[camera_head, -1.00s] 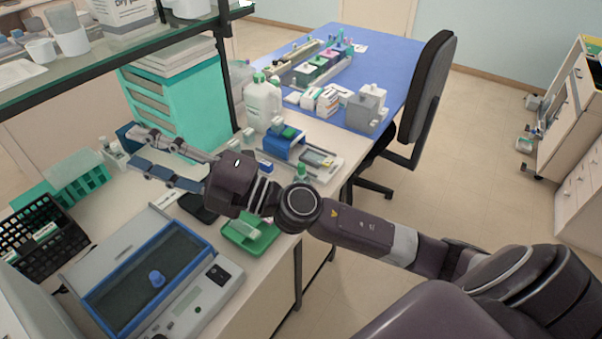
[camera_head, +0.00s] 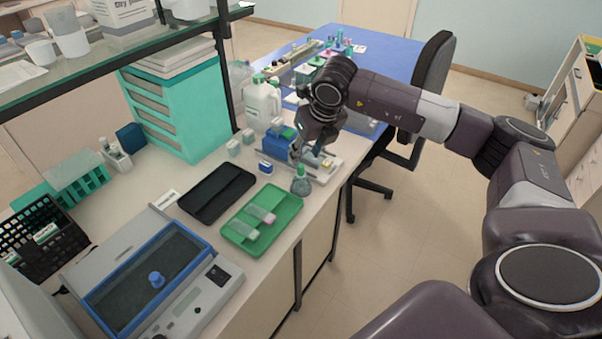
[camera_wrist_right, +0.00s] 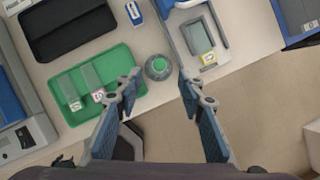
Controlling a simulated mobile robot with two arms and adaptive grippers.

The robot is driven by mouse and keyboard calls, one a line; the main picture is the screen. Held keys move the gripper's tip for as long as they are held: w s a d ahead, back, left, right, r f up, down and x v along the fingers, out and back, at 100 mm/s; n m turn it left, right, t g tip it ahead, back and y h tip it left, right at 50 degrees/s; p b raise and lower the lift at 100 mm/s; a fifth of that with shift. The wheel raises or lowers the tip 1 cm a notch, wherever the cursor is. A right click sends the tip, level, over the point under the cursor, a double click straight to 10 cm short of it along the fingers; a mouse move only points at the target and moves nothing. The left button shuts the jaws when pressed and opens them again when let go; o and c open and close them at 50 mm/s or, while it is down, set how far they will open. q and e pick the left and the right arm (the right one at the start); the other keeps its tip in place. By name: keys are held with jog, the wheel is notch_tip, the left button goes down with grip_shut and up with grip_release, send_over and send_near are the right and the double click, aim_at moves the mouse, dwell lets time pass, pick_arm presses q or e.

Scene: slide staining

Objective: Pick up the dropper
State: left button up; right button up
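The dropper is most likely the small clear bottle with a green top (camera_head: 301,185), standing upright near the front edge of the bench, right of the green tray. In the right wrist view the bottle (camera_wrist_right: 158,67) is seen from above, just beyond and between the fingertips. My right gripper (camera_head: 309,158) points down above and slightly behind it. In the right wrist view its fingers (camera_wrist_right: 160,80) are spread apart with nothing gripped; I cannot tell whether they touch the bottle. My left gripper is not in view.
The green tray (camera_head: 282,218) holds slides beside the bottle. A black tray (camera_head: 217,192) lies behind it. A blue-lidded device (camera_head: 154,262) stands at the front left. A small blue and white item (camera_head: 265,167) and a large white jug (camera_head: 262,103) are behind the bottle.

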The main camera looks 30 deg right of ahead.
aim_at(302, 166)
jog(key=p+x, duration=0.3)
jog(key=x, duration=0.3)
jog(key=shift+f, duration=0.15)
jog(key=shift+w+f, duration=0.15)
jog(key=shift+f, duration=0.25)
jog(key=c, duration=0.9)
